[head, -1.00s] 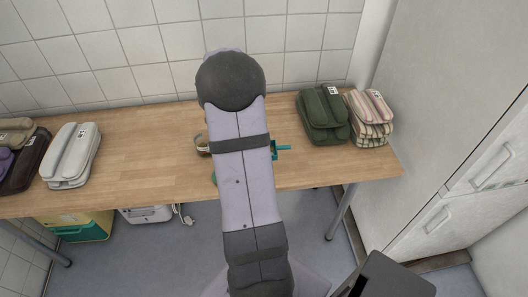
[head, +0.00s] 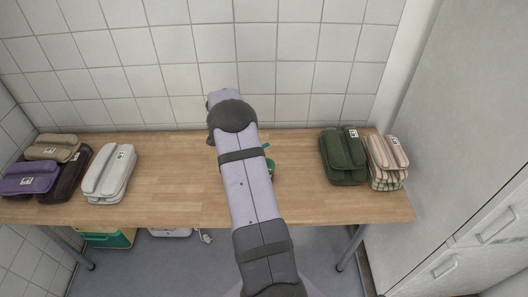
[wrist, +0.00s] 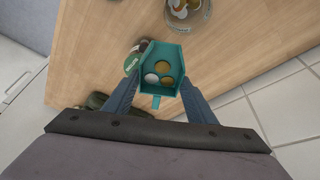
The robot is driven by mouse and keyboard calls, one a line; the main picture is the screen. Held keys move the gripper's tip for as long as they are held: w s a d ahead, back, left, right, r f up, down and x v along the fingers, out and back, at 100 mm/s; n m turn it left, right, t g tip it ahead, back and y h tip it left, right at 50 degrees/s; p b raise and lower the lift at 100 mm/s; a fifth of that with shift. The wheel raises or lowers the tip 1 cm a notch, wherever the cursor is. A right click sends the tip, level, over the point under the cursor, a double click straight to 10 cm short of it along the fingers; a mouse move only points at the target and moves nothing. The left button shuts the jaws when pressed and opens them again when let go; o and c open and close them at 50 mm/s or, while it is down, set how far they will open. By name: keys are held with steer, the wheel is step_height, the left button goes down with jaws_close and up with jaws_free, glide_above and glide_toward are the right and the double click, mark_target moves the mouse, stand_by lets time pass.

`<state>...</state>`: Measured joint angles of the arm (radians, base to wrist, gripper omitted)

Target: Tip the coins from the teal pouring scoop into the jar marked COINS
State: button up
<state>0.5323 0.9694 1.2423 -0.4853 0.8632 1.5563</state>
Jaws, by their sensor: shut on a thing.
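The teal pouring scoop (wrist: 178,54) is between the two fingers of my gripper (wrist: 160,87), which is shut on it. Three coins (wrist: 163,67) show inside the scoop, gold and silver in colour. A clear round jar (wrist: 183,12) with pale and brown round pieces in it stands beyond the scoop, cut by the top edge of the wrist view. A dark container with a green label (wrist: 131,63) is just left of the scoop, partly hidden by it. I cannot read a COINS mark on either. In the head view my arm hides the gripper and most of the scoop.
Dark green folded bags (head: 343,157) and striped ones (head: 386,162) lie at the right. White (head: 110,175), purple (head: 30,178) and beige (head: 53,147) bags lie at the left. A tiled wall stands behind.

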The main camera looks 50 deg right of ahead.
steer(key=w, duration=0.1)
steer(key=w+n+p, duration=0.1)
steer(key=w, duration=0.2)
steer(key=shift+a+n+t, duration=0.4)
steer(key=shift+s+f, duration=0.1)
steer(key=f+h+b, duration=0.2)
steer(key=b, duration=0.1)
steer(key=shift+a+f, duration=0.1)
steer(key=shift+a, duration=0.25)
steer(key=shift+a+h+b, duration=0.4)
steer(key=shift+h+b, duration=0.4)
steer(key=shift+b, duration=0.8)
steer(key=h+b, duration=0.1)
steer(key=b, duration=0.1)
steer(key=shift+a+r+h+b, duration=0.35)
steer(key=shift+a+h, duration=0.05)
steer(key=shift+a+r+g+h+b, duration=0.1)
steer(key=shift+a+h+b, duration=0.4)
steer(key=shift+b, duration=1.6)
steer(key=shift+a+f+g+h+b, duration=0.15)
steer(key=shift+h+b, duration=0.6)
steer(key=shift+b, duration=1.3)
steer(key=shift+a+r+g+h+b, duration=0.25)
steer(key=shift+h+b, duration=0.4)
steer(key=shift+b, duration=1.45)
